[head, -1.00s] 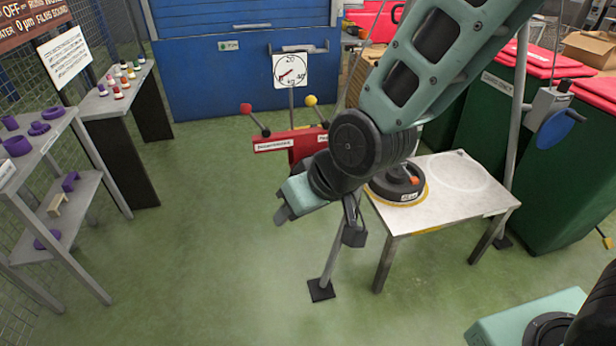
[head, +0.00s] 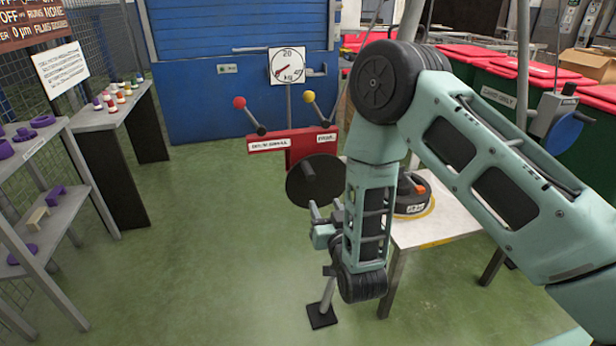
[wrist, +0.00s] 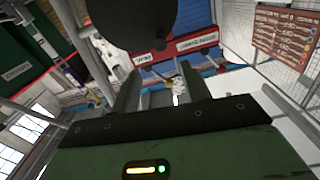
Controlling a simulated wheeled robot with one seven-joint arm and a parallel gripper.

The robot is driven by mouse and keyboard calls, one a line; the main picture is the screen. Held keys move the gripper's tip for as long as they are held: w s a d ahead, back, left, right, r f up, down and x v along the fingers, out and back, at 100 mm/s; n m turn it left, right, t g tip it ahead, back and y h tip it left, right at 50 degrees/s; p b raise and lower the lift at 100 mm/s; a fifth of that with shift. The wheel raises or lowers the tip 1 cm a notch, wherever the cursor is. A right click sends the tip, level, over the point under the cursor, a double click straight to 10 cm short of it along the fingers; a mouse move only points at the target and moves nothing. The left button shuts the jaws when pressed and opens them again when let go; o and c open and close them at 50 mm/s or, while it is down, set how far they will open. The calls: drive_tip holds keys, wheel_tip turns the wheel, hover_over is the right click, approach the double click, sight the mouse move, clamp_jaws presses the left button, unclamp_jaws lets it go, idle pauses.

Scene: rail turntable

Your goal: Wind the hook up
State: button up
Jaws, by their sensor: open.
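I cannot make out the hook in either current view; my arm covers part of the middle of the head view. A grey hand winch (head: 553,112) with a blue round wheel (head: 566,135) is on a grey post at the right. My gripper (head: 326,209) is open, low in front of the red lever stand and well left of the winch. It is just below a dark round disc (head: 312,182) with a stub on it. In the wrist view the open fingers (wrist: 158,72) show nothing held between them, and the dark disc (wrist: 130,18) is above them.
A red stand (head: 290,143) carries two levers and a dial (head: 287,66). A white-topped table (head: 450,210) holds a dark round weight (head: 413,195). Shelves (head: 35,200) stand left, bins (head: 490,110) at right. Green floor is clear at left centre.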

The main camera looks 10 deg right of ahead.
sight(308, 171)
drive_tip(key=w, duration=0.5)
drive_tip(key=w+p, duration=0.1)
drive_tip(key=w, duration=1.1)
drive_tip(key=shift+a+p, duration=0.3)
drive_tip(key=shift+p, duration=0.05)
clamp_jaws()
